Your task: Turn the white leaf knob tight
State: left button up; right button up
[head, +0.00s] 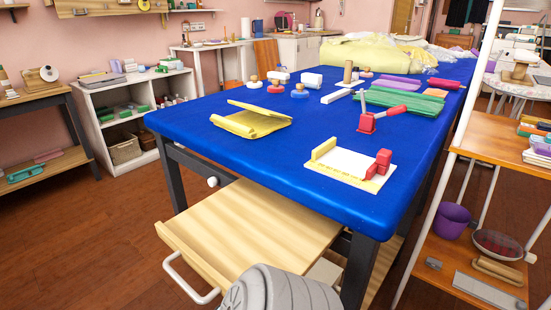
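The small round white knob (212,181) sits at the side of the blue-covered table, just under its edge near the left front leg. It is beside the pale wooden leaf (250,225), which sticks out level below the tabletop. A white bar handle (190,283) is on the leaf's near left edge. Whether the knob is tight or loose cannot be told. Neither of my grippers shows in the head view, and nothing is seen touching the knob.
The blue table (320,160) carries a yellow folded piece (250,120), a white board with red blocks (352,165), a red tool (367,122) and several spools. A wooden shelf rack (490,140) stands at right. Brown floor (90,230) is clear at left.

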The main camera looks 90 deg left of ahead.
aim_at(212, 181)
jog(key=k, duration=0.95)
jog(key=u, duration=0.55)
